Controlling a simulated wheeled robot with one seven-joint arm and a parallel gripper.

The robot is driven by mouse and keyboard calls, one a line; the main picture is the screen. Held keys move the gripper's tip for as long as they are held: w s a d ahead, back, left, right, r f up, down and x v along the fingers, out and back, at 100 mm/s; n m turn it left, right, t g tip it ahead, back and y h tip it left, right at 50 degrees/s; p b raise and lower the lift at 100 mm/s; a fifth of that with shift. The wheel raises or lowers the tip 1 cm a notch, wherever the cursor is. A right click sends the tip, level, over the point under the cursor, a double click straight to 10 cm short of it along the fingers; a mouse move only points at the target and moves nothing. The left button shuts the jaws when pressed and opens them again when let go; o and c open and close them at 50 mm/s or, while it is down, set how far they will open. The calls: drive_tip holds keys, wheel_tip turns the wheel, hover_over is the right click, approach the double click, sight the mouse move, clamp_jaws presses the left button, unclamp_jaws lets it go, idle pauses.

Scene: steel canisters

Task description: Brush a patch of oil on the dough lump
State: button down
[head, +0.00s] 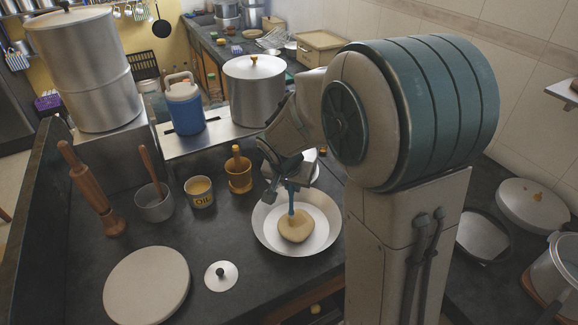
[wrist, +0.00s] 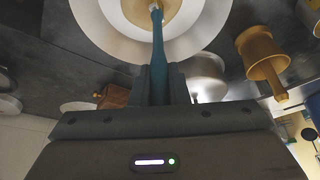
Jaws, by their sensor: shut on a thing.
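My gripper (head: 293,182) is shut on a blue brush (head: 291,199) and points it downward over the steel pan (head: 263,232). The tan dough lump (head: 297,228) lies on the pan's pale middle. The brush's lower end is at the lump's far edge in the head view; I cannot tell whether it touches. In the wrist view the brush (wrist: 158,45) runs from my gripper (wrist: 162,85) up to the lump (wrist: 145,14), which is cut off by the top edge. The oil tin (head: 201,200), labelled OIL, stands left of the pan with yellowish contents.
A steel pot with a wooden handle (head: 154,203) and a wooden pestle-like tool (head: 92,190) stand left. A round board (head: 147,286) and small lid (head: 221,275) lie in front. Large canisters (head: 255,92) stand behind.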

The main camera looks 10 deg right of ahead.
drive_tip(key=shift+s+r+p, duration=0.1)
drive_tip(key=shift+r+p, duration=2.25)
drive_tip(key=shift+r, duration=1.7)
